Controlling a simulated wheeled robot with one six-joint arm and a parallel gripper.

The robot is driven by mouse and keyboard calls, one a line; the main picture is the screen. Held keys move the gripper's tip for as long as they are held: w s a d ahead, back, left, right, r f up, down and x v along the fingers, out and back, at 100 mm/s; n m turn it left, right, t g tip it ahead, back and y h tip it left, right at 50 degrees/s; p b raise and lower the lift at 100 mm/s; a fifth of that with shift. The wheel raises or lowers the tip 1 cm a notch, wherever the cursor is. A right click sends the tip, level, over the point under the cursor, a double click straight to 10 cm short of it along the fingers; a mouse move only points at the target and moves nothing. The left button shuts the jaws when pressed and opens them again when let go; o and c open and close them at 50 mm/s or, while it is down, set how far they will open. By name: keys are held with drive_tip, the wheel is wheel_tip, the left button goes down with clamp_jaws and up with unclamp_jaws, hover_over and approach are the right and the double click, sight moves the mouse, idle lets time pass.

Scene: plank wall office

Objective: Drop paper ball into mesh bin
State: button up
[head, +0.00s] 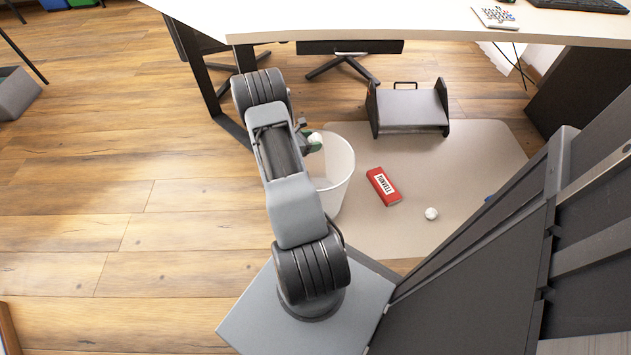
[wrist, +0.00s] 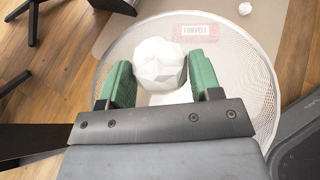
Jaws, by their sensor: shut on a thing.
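My gripper (wrist: 160,84) has green fingers and is shut on a white faceted paper ball (wrist: 159,62). In the wrist view the ball sits between the fingertips, over the open top of the white mesh bin (wrist: 255,85). In the head view the bin (head: 340,178) stands upright on the floor beside my arm, partly hidden by it. My gripper (head: 314,142) and the held ball (head: 316,137) show at the bin's far rim there. A second white ball (head: 431,213) lies on the mat right of the bin; it also shows in the wrist view (wrist: 245,8).
A red box (head: 383,187) lies on the beige mat (head: 475,170) right of the bin. A dark footrest-like stand (head: 410,110) is behind it. A white desk (head: 400,22) spans the back, with dark legs beneath. Open wooden floor (head: 110,190) lies to the left.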

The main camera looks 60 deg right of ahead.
drive_tip(key=shift+s+d+f+m+g, duration=0.2)
drive_tip(key=shift+s+d+f+g, duration=0.05)
drive_tip(key=shift+s, duration=0.15)
drive_tip(key=shift+s+d+f+m+g, duration=0.2)
drive_tip(key=shift+s+g, duration=0.05)
drive_tip(key=shift+s, duration=0.15)
drive_tip(key=shift+s+f+y, duration=0.1)
drive_tip(key=shift+f+y, duration=0.15)
drive_tip(key=shift+y, duration=0.05)
wheel_tip(320, 180, down, 5)
drive_tip(key=b, duration=0.4)
drive_tip(key=shift+f, duration=0.2)
drive_tip(key=o, duration=1)
drive_tip(key=p+v, duration=0.4)
drive_tip(key=v, duration=1)
drive_tip(key=shift+f, duration=0.1)
